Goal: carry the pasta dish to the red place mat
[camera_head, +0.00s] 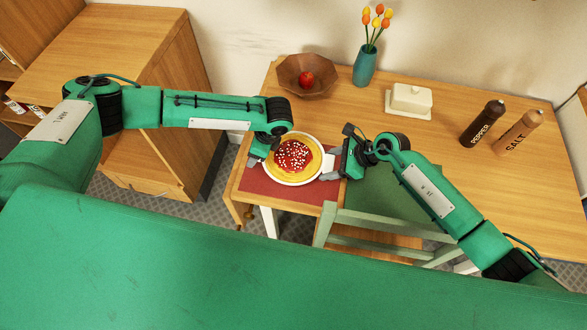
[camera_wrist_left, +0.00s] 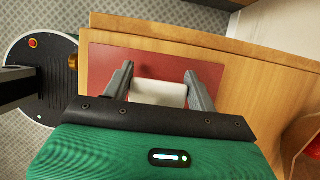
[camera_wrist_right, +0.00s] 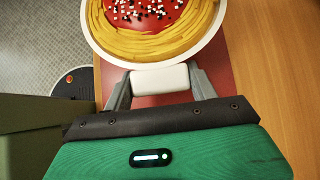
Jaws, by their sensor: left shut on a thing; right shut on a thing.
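The pasta dish (camera_head: 293,158), a round white dish of spaghetti with red sauce and black and white bits, is over the red place mat (camera_head: 262,188) at the table's left end. I cannot tell whether it touches the mat. My left gripper (camera_head: 262,152) is shut on its left handle, a white block in the left wrist view (camera_wrist_left: 158,93). My right gripper (camera_head: 332,170) is shut on the opposite handle, seen in the right wrist view (camera_wrist_right: 160,78). The dish looks level. In the left wrist view only the handle shows.
A green place mat (camera_head: 388,204) lies to the right, behind a green chair (camera_head: 375,222) at the table's front. A wooden bowl (camera_head: 290,72) with an apple, a tulip vase (camera_head: 365,66), a butter dish (camera_head: 409,100), and pepper (camera_head: 482,124) and salt (camera_head: 517,133) mills stand farther back.

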